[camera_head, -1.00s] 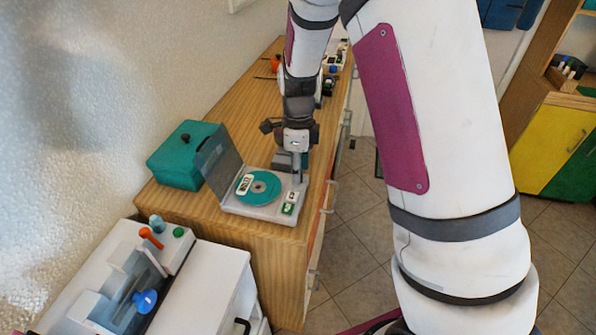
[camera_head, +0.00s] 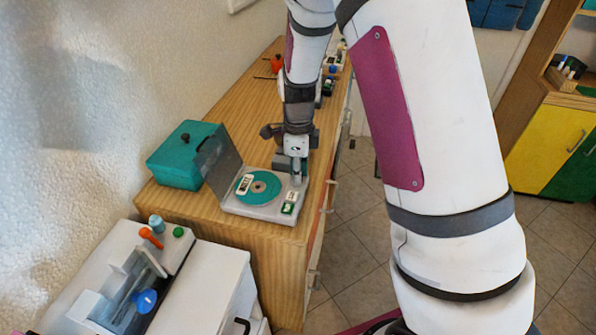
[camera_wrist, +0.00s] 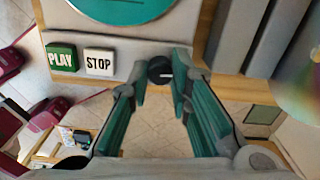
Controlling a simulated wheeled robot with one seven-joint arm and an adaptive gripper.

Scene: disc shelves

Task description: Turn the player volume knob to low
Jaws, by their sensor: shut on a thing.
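The disc player (camera_head: 248,210) sits near the front end of the wooden counter with its grey lid (camera_head: 215,165) raised and a teal disc (camera_head: 268,196) inside. The wrist view shows its green PLAY button (camera_wrist: 61,57), its white STOP button (camera_wrist: 99,62) and a dark round volume knob (camera_wrist: 159,69) with a pale mark line. My gripper (camera_head: 297,182) points down at the player's right side. In the wrist view, its teal-padded fingertips (camera_wrist: 161,76) are on either side of the knob and shut on it. The knob is hidden in the head view.
A teal box (camera_head: 180,160) with a dark lid knob stands left of the player, by the wall. A white machine (camera_head: 195,290) with a blue knob and orange lever is in front at lower left. Small items stand farther back on the counter (camera_head: 240,110).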

